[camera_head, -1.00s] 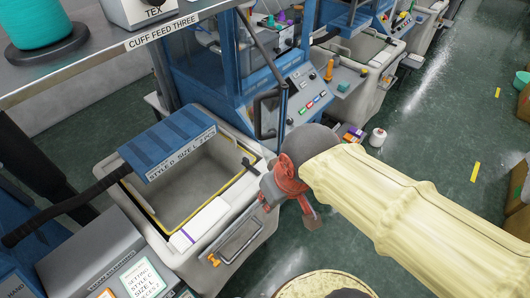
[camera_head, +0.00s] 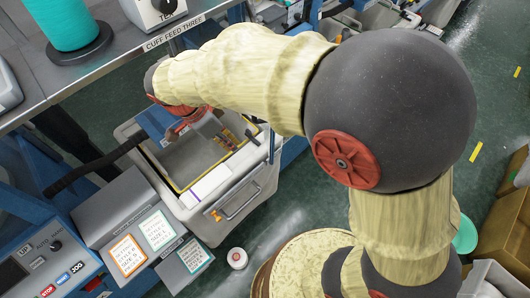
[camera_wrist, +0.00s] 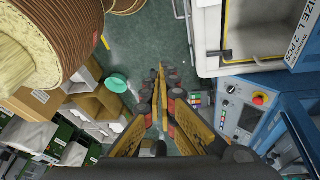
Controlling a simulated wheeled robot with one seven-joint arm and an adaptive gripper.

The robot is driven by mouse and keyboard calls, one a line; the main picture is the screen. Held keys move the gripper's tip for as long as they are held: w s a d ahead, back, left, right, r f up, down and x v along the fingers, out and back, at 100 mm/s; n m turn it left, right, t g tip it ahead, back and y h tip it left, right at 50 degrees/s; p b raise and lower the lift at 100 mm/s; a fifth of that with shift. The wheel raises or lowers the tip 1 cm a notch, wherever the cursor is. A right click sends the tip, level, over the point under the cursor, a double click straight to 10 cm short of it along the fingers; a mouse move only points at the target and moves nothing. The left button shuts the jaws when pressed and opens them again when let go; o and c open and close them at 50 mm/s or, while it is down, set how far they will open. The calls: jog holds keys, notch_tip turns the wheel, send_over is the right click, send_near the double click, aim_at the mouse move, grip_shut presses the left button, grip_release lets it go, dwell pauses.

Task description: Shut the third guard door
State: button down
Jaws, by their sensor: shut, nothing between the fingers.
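My gripper (camera_wrist: 165,95) is shut and empty in the wrist view, its yellow and black fingers pointing over the green floor. In the head view it hangs over the open grey bin (camera_head: 226,196), small and partly covered by my wrist. My pale-sleeved arm covers most of the blue knitting machine behind the bin. The third guard door cannot be made out in the head view. In the wrist view the blue machine (camera_wrist: 292,122) stands at the right with its control panel (camera_wrist: 240,115); I cannot tell the door's position there.
A shelf with the label CUFF FEED THREE (camera_head: 178,37) and a teal yarn cone (camera_head: 65,22) is at upper left. Grey boxes with cards stand left of the bin. A white spool (camera_head: 237,258) lies on the floor. Open floor shows at right, with cardboard boxes (camera_head: 502,205).

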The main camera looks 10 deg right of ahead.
jog(key=d+f+m+p, duration=0.2)
jog(key=d+f+m, duration=0.2)
jog(key=d+f, duration=0.4)
jog(key=shift+f, duration=0.4)
jog(key=shift+d, duration=0.1)
dwell(0.4)
